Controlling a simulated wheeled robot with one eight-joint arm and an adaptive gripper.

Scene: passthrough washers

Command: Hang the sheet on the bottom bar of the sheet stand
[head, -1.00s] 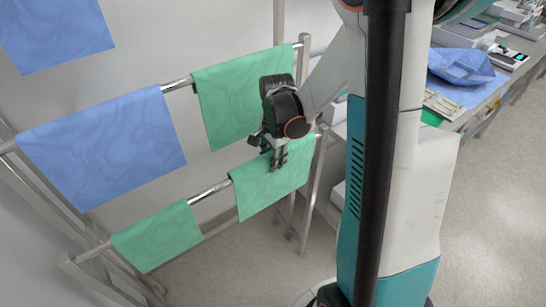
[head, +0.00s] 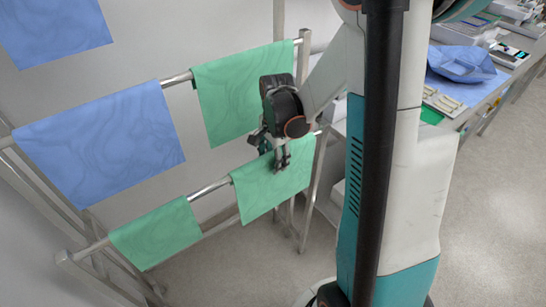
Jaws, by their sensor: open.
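The sheet stand is a metal frame with bars at several heights, at the left of the head view. On its bottom bar (head: 208,190) hang two green sheets, one at the left (head: 158,235) and one at the right (head: 268,191). Both drape over the bar, apart from each other. My gripper (head: 280,164) is open, with its fingers pointing down at the upper part of the right green sheet. I cannot tell whether the fingers touch it.
A blue sheet (head: 100,143) and a green sheet (head: 225,95) hang on the middle bar. Another blue sheet (head: 52,30) hangs higher at the left. A bench with a blue wrapped item (head: 461,64) and instruments stands at the right. The floor (head: 480,235) is clear.

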